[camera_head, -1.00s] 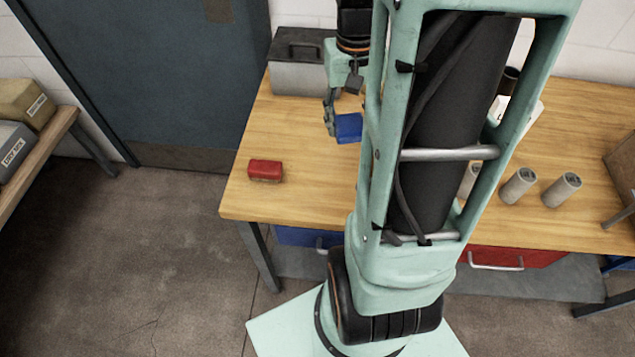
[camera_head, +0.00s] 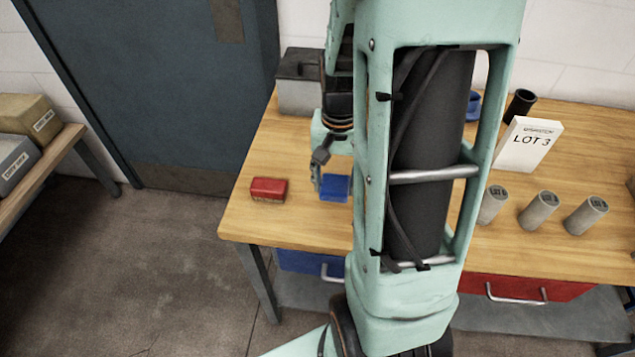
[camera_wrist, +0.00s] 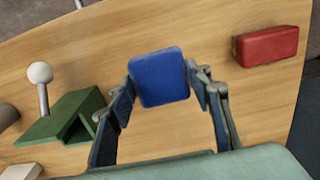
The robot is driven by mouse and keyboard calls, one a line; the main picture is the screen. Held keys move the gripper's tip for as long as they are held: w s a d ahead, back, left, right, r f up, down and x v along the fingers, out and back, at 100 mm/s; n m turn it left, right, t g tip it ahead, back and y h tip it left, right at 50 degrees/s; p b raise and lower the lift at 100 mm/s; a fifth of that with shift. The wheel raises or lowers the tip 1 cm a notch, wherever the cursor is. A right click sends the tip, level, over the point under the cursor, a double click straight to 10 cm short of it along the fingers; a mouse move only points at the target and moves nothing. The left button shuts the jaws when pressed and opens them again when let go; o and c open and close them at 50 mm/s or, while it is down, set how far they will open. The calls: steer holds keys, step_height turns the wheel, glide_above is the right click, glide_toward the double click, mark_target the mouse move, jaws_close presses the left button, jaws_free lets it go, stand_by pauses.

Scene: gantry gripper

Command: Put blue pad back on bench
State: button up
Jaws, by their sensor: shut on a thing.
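The blue pad (camera_head: 334,188) is at my gripper on the left part of the wooden bench (camera_head: 240,222). In the wrist view the blue pad (camera_wrist: 159,77) sits between the two fingertips of my gripper (camera_wrist: 160,84), which is shut on it. In the head view my gripper (camera_head: 320,178) is partly hidden by my arm. The pad is low over the bench top; I cannot tell whether it touches the wood. A red pad (camera_head: 268,190) lies on the bench to the left of the blue pad, and it also shows in the wrist view (camera_wrist: 267,47).
A grey toolbox (camera_head: 300,90) stands at the back left of the bench. A green block (camera_wrist: 62,117) with a white-knobbed lever is at left in the wrist view. Several grey cylinders (camera_head: 538,210) and a LOT 3 sign (camera_head: 529,144) stand at right. Wood around the blue pad is clear.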

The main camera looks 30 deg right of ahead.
mark_target(327, 180)
steer(key=shift+w+a+f, duration=0.3)
steer(key=shift+w+f, duration=0.25)
steer(key=shift+f, duration=0.25)
steer(key=shift+w+a+f+b, duration=0.2)
steer(key=shift+w+f+b, duration=0.1)
steer(key=shift+f+b, duration=0.25)
steer(key=shift+w+f+b, duration=0.1)
steer(key=shift+f+b, duration=1.1)
steer(key=shift+f, duration=0.2)
steer(key=shift+f, duration=0.2)
steer(key=o, duration=1.2)
steer(key=shift+r, duration=0.1)
